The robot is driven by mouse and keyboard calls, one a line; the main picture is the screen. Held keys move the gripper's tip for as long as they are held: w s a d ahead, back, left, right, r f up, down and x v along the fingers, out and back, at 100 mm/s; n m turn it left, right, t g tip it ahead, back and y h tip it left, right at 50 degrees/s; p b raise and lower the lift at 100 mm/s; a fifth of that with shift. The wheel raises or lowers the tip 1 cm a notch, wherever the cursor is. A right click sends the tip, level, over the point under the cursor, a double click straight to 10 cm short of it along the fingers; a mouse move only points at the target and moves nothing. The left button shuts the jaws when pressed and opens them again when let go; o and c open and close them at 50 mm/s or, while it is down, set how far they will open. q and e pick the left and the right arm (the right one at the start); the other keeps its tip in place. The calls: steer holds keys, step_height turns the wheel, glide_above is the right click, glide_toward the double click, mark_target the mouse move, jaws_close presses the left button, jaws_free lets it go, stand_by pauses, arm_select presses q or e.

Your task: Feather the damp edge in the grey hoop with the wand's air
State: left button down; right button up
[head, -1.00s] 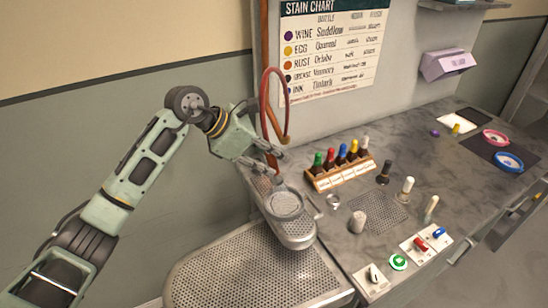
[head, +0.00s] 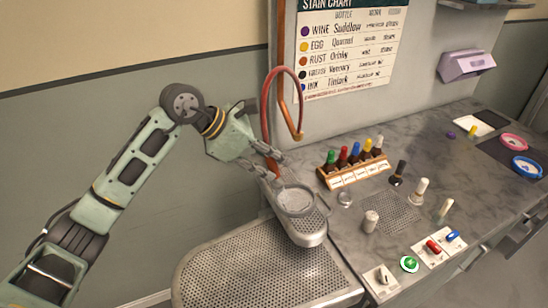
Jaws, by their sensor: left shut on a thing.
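The grey hoop (head: 296,201) holds pale cloth over the rounded end of the small perforated board (head: 306,235). Whether it rests on the board or hangs slightly above it is hard to tell. A damp edge on the cloth is too small to make out. A red hose (head: 267,112) loops down behind the gripper, with a copper-coloured piece, perhaps the wand (head: 291,122), at its hanging end. My right gripper is out of view.
A rack of capped bottles (head: 354,172) stands right of the hoop. Several upright tools surround a drain grid (head: 392,212). Switches and a green button (head: 409,264) line the front edge. A larger perforated board (head: 255,278) fills the front.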

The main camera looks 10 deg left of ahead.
arm_select(q)
steer(key=shift+s, duration=0.25)
steer(key=shift+s+d, duration=0.2)
steer(key=shift+s, duration=0.4)
steer(key=shift+s+d, duration=0.15)
steer(key=shift+s, duration=0.4)
steer(key=d, duration=0.1)
steer(key=s+d, duration=0.1)
steer(key=d, duration=0.1)
steer(key=d+b, duration=0.1)
steer(key=shift+s+d, duration=0.25)
steer(key=shift+d, duration=0.1)
